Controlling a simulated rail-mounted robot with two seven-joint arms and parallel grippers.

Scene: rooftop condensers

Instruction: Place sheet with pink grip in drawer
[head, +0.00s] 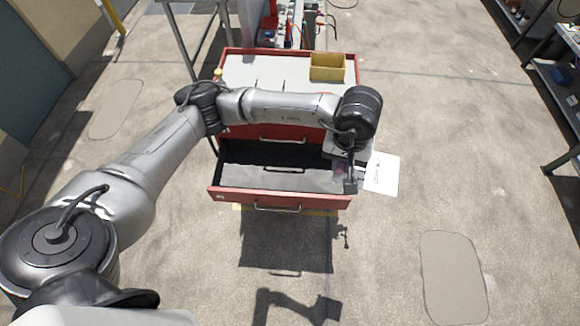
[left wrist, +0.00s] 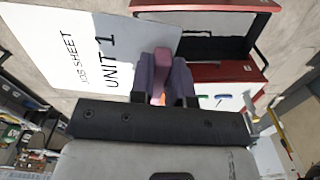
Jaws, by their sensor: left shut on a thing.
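The white sheet (head: 382,174) reads "JOB SHEET UNIT 1" in the left wrist view (left wrist: 70,45). Its pink grip (left wrist: 161,62) sits between the fingers of my left gripper (left wrist: 165,80), which is shut on it. In the head view my left gripper (head: 350,180) is at the right front corner of the open drawer (head: 230,193), and the sheet sticks out to the right, beyond the drawer's side. The drawer is red with a grey floor, pulled out, and looks empty where it shows. My right gripper is not in view.
The red cabinet (head: 290,131) has a yellow bin (head: 327,67) on its top. A shelf rack (head: 556,85) stands at the far right. The concrete floor right of the cabinet is clear. A metal frame (head: 180,40) stands behind the cabinet at left.

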